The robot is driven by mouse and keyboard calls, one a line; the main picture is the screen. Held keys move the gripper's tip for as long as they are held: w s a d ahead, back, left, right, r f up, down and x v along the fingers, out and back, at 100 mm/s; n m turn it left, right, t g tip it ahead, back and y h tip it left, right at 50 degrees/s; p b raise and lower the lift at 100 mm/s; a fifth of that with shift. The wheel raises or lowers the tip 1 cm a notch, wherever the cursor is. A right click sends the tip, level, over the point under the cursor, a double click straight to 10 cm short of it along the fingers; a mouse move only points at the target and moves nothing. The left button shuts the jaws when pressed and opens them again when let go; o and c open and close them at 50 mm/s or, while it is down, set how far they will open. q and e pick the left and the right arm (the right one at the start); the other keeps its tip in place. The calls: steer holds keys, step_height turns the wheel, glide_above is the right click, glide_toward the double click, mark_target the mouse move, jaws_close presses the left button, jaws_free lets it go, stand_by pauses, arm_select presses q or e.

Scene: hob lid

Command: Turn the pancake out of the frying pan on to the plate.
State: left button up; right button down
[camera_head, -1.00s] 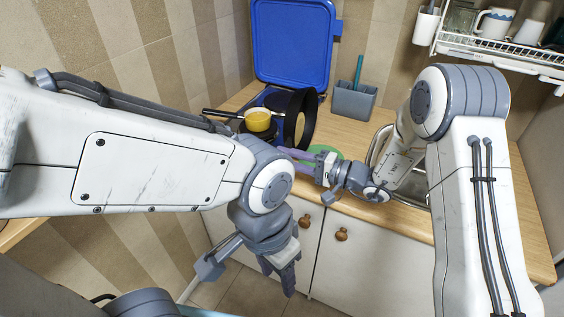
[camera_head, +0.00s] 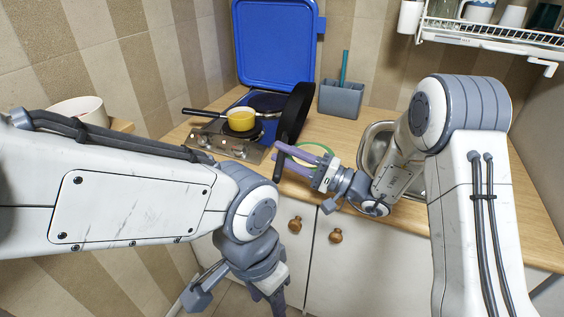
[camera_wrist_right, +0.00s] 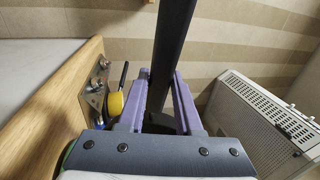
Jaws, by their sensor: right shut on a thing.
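The black frying pan (camera_head: 296,112) stands steeply tilted, seen nearly edge-on in the head view, beside the hob. My right gripper (camera_head: 284,160), with purple fingers, is shut on its dark handle. In the right wrist view the handle (camera_wrist_right: 172,45) runs up between the purple fingers (camera_wrist_right: 160,98). The plate, with a green rim (camera_head: 325,149), lies on the worktop behind and below the right gripper, partly hidden by it. I cannot see the pancake. My left gripper (camera_head: 277,302) hangs low in front of the cupboard, cut off by the bottom edge, its jaws unclear.
A yellow saucepan (camera_head: 242,119) stands on the hob (camera_head: 213,141), its dark handle pointing left. The blue hob lid (camera_head: 276,45) stands open behind. A grey utensil holder (camera_head: 341,101) and the sink (camera_head: 374,143) are farther right. A dish rack (camera_head: 490,36) hangs above right.

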steer(key=shift+s+d+f+t+y+b, duration=0.25)
steer(key=shift+d+y+b, duration=0.5)
steer(key=shift+b, duration=1.3)
steer(key=shift+s+d+f+t+y+b, duration=0.2)
steer(key=shift+d+y+b, duration=0.55)
steer(key=shift+b, duration=1.3)
steer(key=shift+a, duration=0.2)
step_height(320, 180, up, 9)
steer(key=p, duration=0.4)
steer(key=shift+p, duration=0.4)
